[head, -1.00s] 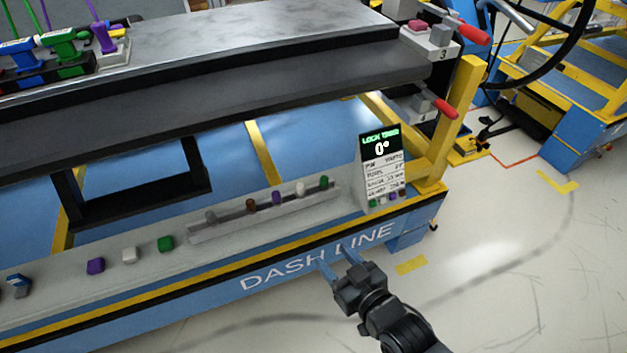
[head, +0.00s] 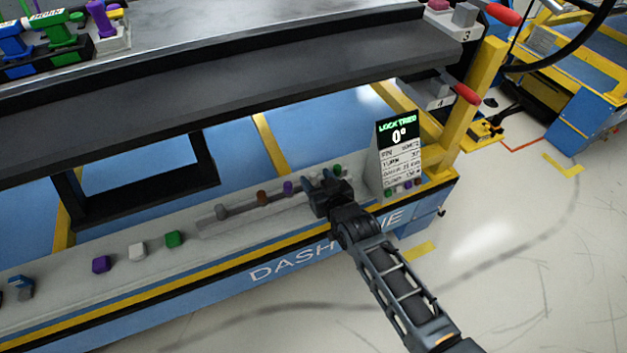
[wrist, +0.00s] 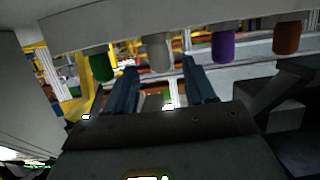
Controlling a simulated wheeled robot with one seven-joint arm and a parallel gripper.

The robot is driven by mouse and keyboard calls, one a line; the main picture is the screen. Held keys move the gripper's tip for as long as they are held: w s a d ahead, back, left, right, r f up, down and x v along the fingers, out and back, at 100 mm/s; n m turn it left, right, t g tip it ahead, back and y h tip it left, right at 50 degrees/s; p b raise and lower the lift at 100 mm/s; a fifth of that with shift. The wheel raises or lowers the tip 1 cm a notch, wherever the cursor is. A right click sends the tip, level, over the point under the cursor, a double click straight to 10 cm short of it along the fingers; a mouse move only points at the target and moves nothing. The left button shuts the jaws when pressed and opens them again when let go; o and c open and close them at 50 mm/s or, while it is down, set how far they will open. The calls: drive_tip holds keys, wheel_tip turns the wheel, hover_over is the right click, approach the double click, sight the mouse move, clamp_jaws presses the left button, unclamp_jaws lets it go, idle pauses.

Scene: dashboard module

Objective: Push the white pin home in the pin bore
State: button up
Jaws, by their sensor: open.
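The white pin (wrist: 160,52) stands in the pin row, between the green pin (wrist: 101,66) and the purple pin (wrist: 222,46) in the wrist view. In the head view my arm hides most or all of it. My gripper (head: 324,178) is at the rack on the front ledge. In the wrist view its two fingers (wrist: 160,84) are apart, with the white pin ahead of the gap between them. Nothing is held. Whether a finger touches the pin cannot be told. I cannot make out the pin bore in either view.
The rack (head: 215,225) also holds a brown pin (head: 262,197) and a grey pin (head: 221,211). A sign (head: 398,150) reading 0° stands right of the gripper. Loose coloured blocks (head: 137,250) lie left on the ledge. The dark dashboard beam (head: 240,95) overhangs behind.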

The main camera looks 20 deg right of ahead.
drive_tip(key=shift+x, duration=1.4)
drive_tip(key=shift+a, duration=0.1)
clamp_jaws()
